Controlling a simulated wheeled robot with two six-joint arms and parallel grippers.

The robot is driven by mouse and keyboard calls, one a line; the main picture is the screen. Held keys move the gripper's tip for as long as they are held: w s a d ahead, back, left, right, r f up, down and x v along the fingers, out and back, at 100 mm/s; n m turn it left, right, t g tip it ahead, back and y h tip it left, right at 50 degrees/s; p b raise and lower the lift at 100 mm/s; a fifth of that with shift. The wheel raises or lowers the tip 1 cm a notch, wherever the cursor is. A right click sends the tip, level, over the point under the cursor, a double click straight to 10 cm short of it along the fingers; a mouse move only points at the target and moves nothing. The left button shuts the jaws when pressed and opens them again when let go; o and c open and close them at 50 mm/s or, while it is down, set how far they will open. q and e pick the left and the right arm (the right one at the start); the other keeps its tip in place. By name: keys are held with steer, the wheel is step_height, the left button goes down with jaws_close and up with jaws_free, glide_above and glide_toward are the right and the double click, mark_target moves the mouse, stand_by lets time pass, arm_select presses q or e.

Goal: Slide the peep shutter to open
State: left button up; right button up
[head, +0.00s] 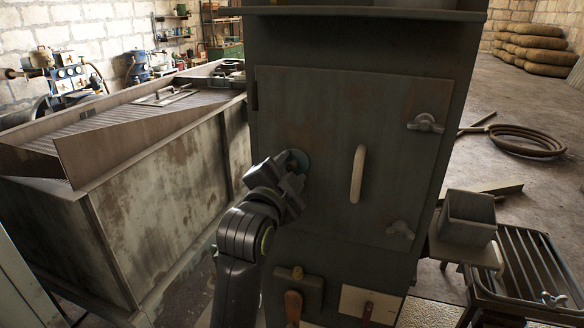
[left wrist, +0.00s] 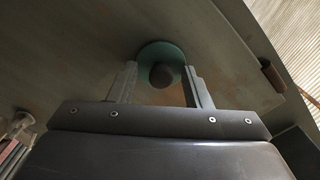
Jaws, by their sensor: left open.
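The peep shutter is a round greenish disc (head: 299,160) on the left half of a grey metal door (head: 320,115). In the left wrist view the green disc (left wrist: 161,62) has a dark round knob (left wrist: 161,76) at its centre. My left gripper (head: 294,166) is at the disc and covers part of it in the head view. In the left wrist view its two fingers (left wrist: 161,84) are open, one on each side of the knob, with gaps visible. I cannot tell how deep the fingertips reach. My right gripper is not in view.
The door has a pale vertical handle (head: 358,174) and two wing latches (head: 426,123) on its right side. Below are levers with wooden grips (head: 293,306). A ribbed metal trough (head: 110,125) stands left; a rack with a box (head: 467,217) stands right.

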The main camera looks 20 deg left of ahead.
arm_select(q)
steer(key=shift+s+r, duration=0.1)
steer(key=shift+s, duration=0.05)
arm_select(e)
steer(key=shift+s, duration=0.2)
arm_select(q)
steer(key=shift+c, duration=0.6)
jaws_close()
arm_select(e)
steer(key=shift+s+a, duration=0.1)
arm_select(q)
steer(key=shift+r, duration=0.1)
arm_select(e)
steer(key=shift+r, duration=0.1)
